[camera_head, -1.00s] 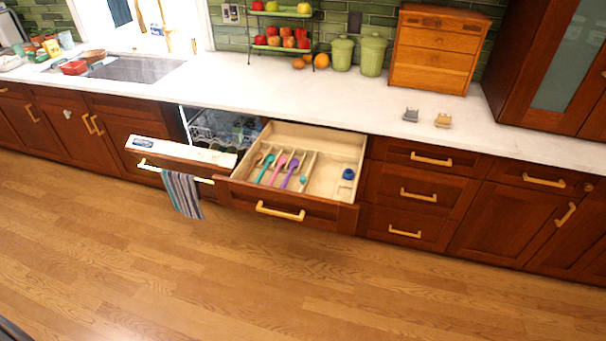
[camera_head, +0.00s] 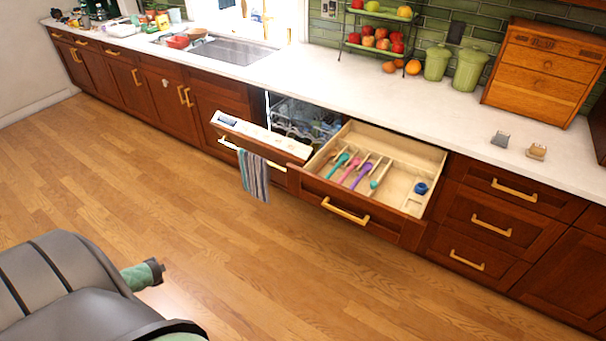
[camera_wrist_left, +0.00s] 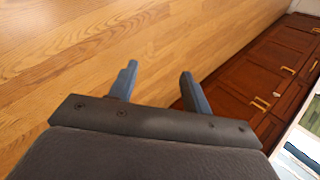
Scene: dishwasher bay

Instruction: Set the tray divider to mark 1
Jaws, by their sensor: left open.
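The open drawer (camera_head: 410,232) holds a light wooden tray (camera_head: 401,186). Thin upright wooden slats divide its left part, and the rightmost slat (camera_head: 383,169) borders a wide bare section. I cannot tell which slat is the movable divider, and no numbered mark is readable. A small blue piece (camera_head: 421,188) is at the tray's right side. My left gripper (camera_wrist_left: 158,86) is open and empty in the left wrist view, over bare floor and away from the drawer. My right gripper is not in view.
Turquoise, pink and purple utensils (camera_head: 361,175) lie between the slats. The dishwasher door (camera_head: 262,136) is partly open left of the drawer, with a striped towel (camera_head: 254,175) on its handle. Two small objects (camera_head: 500,139) stand on the counter (camera_head: 440,110). The wooden floor in front is clear.

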